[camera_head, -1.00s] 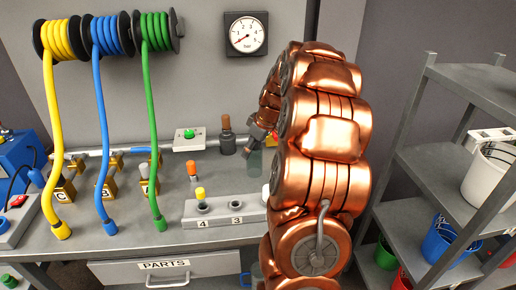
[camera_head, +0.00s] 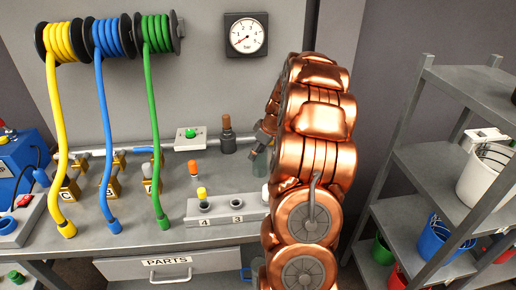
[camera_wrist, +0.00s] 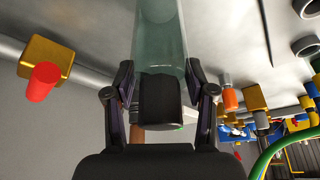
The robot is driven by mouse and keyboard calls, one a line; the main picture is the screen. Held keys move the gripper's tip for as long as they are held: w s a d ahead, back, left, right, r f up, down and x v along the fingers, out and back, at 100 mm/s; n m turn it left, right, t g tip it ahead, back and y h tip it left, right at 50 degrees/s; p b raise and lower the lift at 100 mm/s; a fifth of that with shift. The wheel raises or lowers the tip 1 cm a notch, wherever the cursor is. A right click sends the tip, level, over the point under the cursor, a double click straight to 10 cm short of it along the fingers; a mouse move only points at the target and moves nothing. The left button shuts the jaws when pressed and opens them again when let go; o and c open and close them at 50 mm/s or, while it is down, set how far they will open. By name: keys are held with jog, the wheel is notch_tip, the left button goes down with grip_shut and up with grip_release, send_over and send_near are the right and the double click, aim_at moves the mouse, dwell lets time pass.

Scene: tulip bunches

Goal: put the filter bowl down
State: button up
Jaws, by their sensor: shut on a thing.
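The filter bowl is a clear greenish cylinder (camera_wrist: 158,38) with a dark end piece (camera_wrist: 160,102) in the wrist view. My gripper (camera_wrist: 161,92) is shut on it, with a finger on each side of the dark end. In the head view the bowl (camera_head: 261,164) shows as a small pale green shape below my gripper (camera_head: 261,143), just left of my copper arm. It is over the back right part of the bench (camera_head: 235,178). My arm hides part of this area, and I cannot tell whether the bowl touches the bench.
A grey block (camera_head: 222,220) with numbered holes stands at the bench front. Yellow, blue and green hoses hang at left. A shelf rack (camera_head: 440,170) stands right.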

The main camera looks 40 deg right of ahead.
jog(key=shift+f, duration=0.15)
jog(key=o, duration=1.2)
jog(key=shift+o, duration=0.2)
